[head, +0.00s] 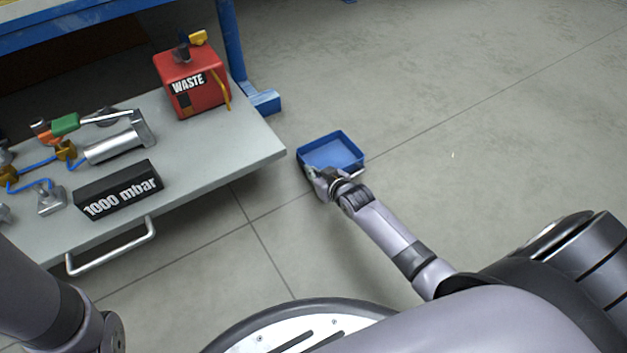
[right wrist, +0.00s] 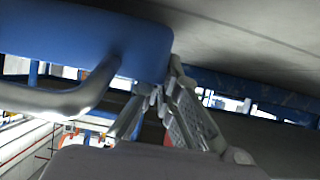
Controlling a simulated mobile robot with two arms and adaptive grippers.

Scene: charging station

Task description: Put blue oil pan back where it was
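The blue oil pan (head: 335,153) is a shallow open tray, right of the grey cart in the head view. It looks empty. My right gripper (head: 322,182) is at its near-left edge. In the right wrist view the pan (right wrist: 90,38) fills the upper left, with a curved metal handle (right wrist: 75,97) on it. The fingers of my right gripper (right wrist: 166,84) close together at the pan's corner and appear shut on its edge; the exact contact is partly hidden. Whether the pan touches the floor is unclear. My left gripper is outside the head view.
The grey cart top (head: 215,150) holds a red WASTE can (head: 192,85), a black "1000 mbar" block (head: 118,190) and metal fittings. A blue bench leg (head: 232,45) with a foot stands behind it. Open concrete floor (head: 480,110) lies to the right.

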